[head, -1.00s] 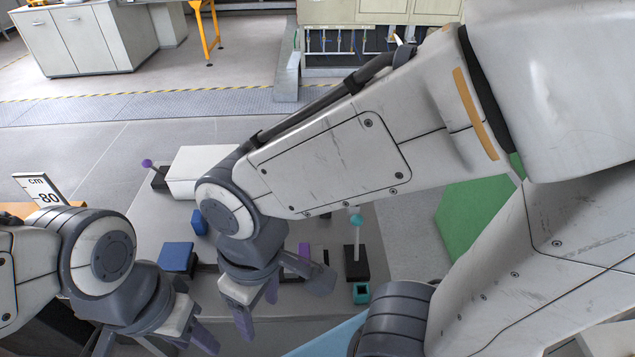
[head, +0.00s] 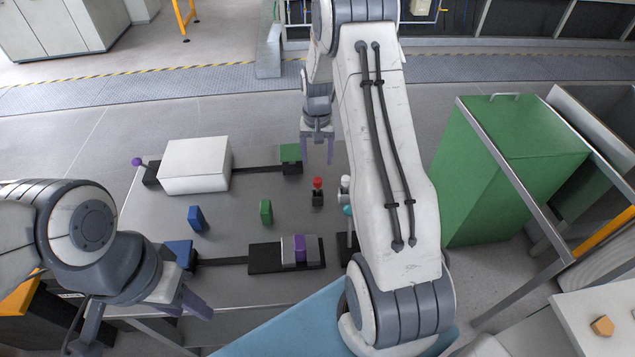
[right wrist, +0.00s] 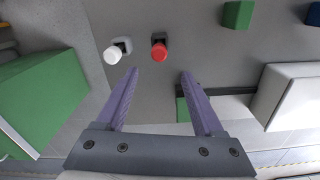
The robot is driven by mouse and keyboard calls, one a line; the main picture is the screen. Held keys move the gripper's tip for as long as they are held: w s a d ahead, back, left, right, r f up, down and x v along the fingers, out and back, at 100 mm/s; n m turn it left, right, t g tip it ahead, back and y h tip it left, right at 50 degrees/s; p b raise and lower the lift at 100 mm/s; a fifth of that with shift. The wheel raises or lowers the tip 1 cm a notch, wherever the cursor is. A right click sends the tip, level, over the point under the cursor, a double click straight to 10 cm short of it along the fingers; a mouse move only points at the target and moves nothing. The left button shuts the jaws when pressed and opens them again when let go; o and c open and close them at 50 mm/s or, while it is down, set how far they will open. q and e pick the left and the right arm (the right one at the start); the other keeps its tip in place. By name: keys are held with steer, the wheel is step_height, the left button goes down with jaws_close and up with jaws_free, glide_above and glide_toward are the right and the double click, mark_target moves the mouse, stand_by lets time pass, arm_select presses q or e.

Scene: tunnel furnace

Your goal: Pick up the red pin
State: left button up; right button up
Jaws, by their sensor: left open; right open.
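The red pin (head: 318,184) stands upright in a small black base on the grey table, right of its middle. It also shows in the right wrist view (right wrist: 159,52), beyond the fingertips and between their lines. My right gripper (head: 317,160) is open and empty, pointing down, just behind the red pin in the head view and apart from it. Its two purple fingers show in the right wrist view (right wrist: 160,75). My left gripper (head: 140,318) is open at the table's front left, far from the pin, and part of it is cut off by the picture's lower area.
A white-topped pin (head: 345,184) stands close right of the red pin. A green block (head: 266,211) and a blue block (head: 197,219) stand to the left. A white box (head: 195,166) is at the back left. A black fixture with a purple piece (head: 300,249) lies in front.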

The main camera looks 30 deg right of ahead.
mark_target(318, 179)
step_height(318, 179, down, 4)
steer(key=shift+s+f+p, duration=0.1)
steer(key=shift+f+p, duration=0.1)
steer(key=shift+p, duration=0.1)
steer(key=f, duration=0.1)
steer(key=f+p, duration=0.1)
steer(key=f, duration=0.2)
steer(key=shift+s+a+p, duration=0.1)
steer(key=shift+s+p, duration=0.2)
steer(key=shift+p, duration=0.1)
steer(key=shift+f, duration=0.6)
jaws_close()
